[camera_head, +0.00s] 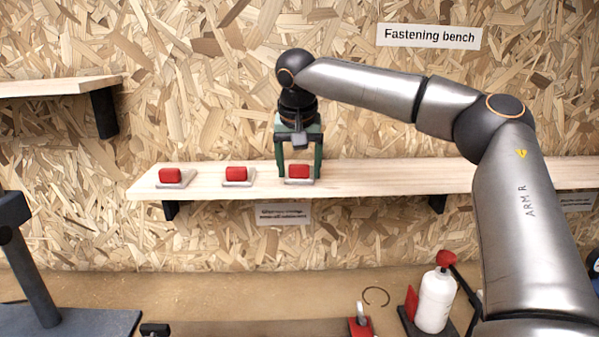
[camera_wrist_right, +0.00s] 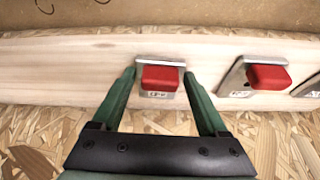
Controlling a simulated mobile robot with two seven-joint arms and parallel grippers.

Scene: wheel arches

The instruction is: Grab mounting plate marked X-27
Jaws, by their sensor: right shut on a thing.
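Three mounting plates, each a grey metal plate with a red block on it, lie in a row on the wooden shelf. The left plate (camera_head: 178,184), middle plate (camera_head: 238,183) and right plate (camera_head: 299,182) show in the head view. My right gripper (camera_head: 299,173) points down and is shut on the right plate, with its green fingers on either side. In the right wrist view this plate (camera_wrist_right: 160,94) sits between the fingertips, and another plate (camera_wrist_right: 236,78) lies beside it. Small marks on the plates are too blurred to read. My left gripper is not in view.
The shelf (camera_head: 400,176) is bare to the right of my gripper. A "Fastening bench" sign (camera_head: 429,36) hangs above. Below are a white bottle (camera_head: 434,302) with a red top and a ring (camera_head: 376,296). A higher shelf (camera_head: 50,86) is at left.

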